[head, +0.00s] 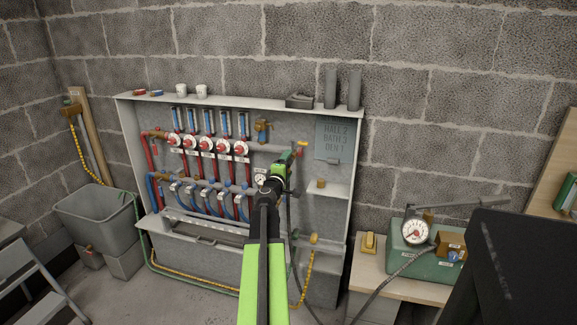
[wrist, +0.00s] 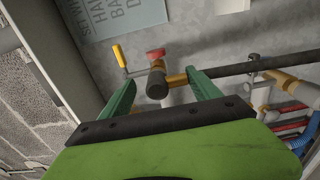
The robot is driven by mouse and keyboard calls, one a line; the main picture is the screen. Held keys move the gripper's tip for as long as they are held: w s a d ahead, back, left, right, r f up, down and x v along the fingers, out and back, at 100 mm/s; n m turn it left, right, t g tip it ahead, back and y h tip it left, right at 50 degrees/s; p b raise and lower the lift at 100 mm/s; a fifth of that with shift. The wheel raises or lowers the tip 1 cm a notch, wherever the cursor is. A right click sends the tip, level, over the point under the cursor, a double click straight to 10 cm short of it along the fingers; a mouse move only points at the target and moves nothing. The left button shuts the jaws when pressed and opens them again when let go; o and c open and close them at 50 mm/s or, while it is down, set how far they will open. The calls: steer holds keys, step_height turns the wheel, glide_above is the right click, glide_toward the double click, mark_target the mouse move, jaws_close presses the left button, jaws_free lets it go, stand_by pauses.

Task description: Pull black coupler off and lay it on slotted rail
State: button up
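The black coupler (wrist: 157,88) is a short dark cylinder on the end of a brass valve fitting (wrist: 156,65) with a red handle, in the wrist view. My gripper (wrist: 161,78) is open, with one green finger on each side of the coupler and visible gaps between. In the head view my gripper (head: 284,165) is at the right end of the manifold, and I cannot make out the coupler there. The slotted rail (head: 203,227) is a pale strip with dark slots along the lower cabinet, below the blue pipes and left of my arm.
A black pipe (wrist: 245,68) runs right from the brass fitting, and a yellow-handled valve (wrist: 120,56) is to its left. The manifold's red-capped valves (head: 206,143) fill the cabinet's left part. A small shelf (head: 325,188) is at right. A bench (head: 400,285) with a gauge stands farther right.

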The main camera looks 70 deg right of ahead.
steer(key=shift+c, duration=0.4)
steer(key=shift+w+d+f, duration=0.1)
steer(key=shift+d, duration=0.1)
jaws_close()
stand_by(0.5)
steer(key=shift+c, duration=0.6)
jaws_free()
steer(key=shift+r, duration=0.2)
steer(key=shift+o, duration=1.1)
steer(key=shift+a+r, duration=0.1)
steer(key=shift+a, duration=0.05)
steer(key=shift+a, duration=0.1)
